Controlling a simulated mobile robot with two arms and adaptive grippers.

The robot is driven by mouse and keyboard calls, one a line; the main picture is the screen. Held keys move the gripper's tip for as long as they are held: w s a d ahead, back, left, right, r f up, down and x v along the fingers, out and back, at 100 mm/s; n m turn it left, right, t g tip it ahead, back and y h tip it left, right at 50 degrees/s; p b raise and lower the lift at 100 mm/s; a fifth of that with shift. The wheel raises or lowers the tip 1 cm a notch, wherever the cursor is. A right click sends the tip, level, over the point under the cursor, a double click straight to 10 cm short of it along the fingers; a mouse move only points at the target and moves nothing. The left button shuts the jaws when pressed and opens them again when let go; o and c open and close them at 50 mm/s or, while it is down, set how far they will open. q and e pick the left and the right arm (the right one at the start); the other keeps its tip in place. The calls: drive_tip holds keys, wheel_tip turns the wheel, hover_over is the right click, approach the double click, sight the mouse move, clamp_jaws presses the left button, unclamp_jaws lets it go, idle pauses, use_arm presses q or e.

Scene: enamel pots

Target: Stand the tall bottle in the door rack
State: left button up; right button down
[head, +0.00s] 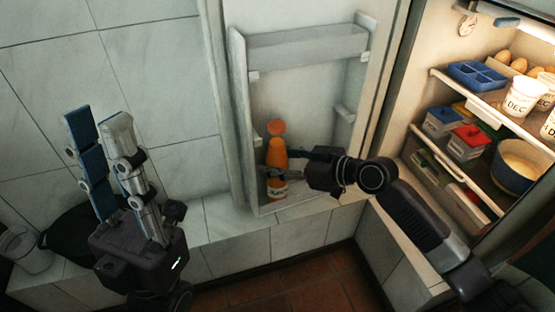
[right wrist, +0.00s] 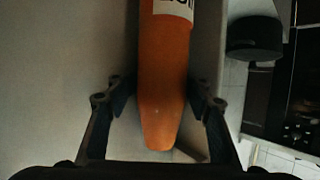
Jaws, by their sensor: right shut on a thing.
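The tall bottle (head: 277,155) is orange with a pale label near its lower end. It stands about upright in front of the inner face of the open fridge door, low between the side walls of the door rack (head: 238,85). I cannot tell whether its base rests on the rack floor. My right gripper (head: 275,165) is shut on the bottle. In the right wrist view the bottle (right wrist: 165,80) lies between the two fingers (right wrist: 160,105), its narrow end toward the palm. My left gripper (head: 97,115) is empty, fingers up and apart, far left of the door.
The fridge shelves (head: 455,90) at right hold a blue tray (head: 477,75), white tubs (head: 524,95), lidded boxes (head: 468,142) and a blue pot (head: 520,165). A rail (head: 305,45) crosses the upper door. A dark pan (head: 80,235) and a glass jar (head: 25,250) sit behind my left gripper.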

drive_tip(key=shift+w+d+f, duration=0.1)
drive_tip(key=shift+f, duration=0.35)
drive_tip(key=c, duration=1.4)
unclamp_jaws()
drive_tip(key=shift+c, duration=0.2)
drive_tip(key=o, duration=0.5)
drive_tip(key=shift+w+f, duration=0.2)
drive_tip(key=shift+o, duration=0.3)
drive_tip(key=shift+r, duration=0.15)
